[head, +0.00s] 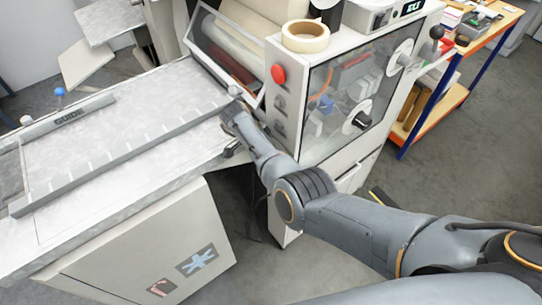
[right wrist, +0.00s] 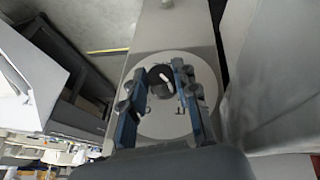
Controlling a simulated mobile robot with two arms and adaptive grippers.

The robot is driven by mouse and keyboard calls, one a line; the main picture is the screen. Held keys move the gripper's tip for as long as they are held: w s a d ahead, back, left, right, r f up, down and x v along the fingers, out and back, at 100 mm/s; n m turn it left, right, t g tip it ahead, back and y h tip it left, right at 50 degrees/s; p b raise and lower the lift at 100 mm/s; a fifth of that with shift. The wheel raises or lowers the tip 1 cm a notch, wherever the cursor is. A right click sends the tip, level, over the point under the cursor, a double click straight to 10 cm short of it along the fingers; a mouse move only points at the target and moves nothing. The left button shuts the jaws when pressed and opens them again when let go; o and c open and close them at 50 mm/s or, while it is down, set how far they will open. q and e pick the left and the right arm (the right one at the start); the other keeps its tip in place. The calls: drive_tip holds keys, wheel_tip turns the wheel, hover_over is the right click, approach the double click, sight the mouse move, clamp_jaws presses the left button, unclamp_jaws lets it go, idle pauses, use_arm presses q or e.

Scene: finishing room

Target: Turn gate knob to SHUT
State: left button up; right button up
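In the right wrist view a round black knob (right wrist: 158,80) with a white pointer mark sits on a pale round plate (right wrist: 152,126) on a grey panel. My right gripper (right wrist: 158,88) is open, with one blue-grey finger on each side of the knob. I cannot tell whether the fingers touch it. No SHUT lettering is readable. In the head view my right gripper (head: 233,122) is by the machine's front left, at the table edge. The gripped side of the panel is hidden there. My left gripper is not in view.
The machine (head: 300,90) carries a red button (head: 278,74), a tape roll (head: 305,36) and a side window with a black knob (head: 358,122). A metal table (head: 110,140) with a GUIDE rail (head: 68,117) lies left. An orange-topped cart (head: 480,40) stands right.

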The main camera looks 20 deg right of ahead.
drive_tip(key=o, duration=0.3)
drive_tip(key=shift+d, duration=0.1)
drive_tip(key=shift+o, duration=0.2)
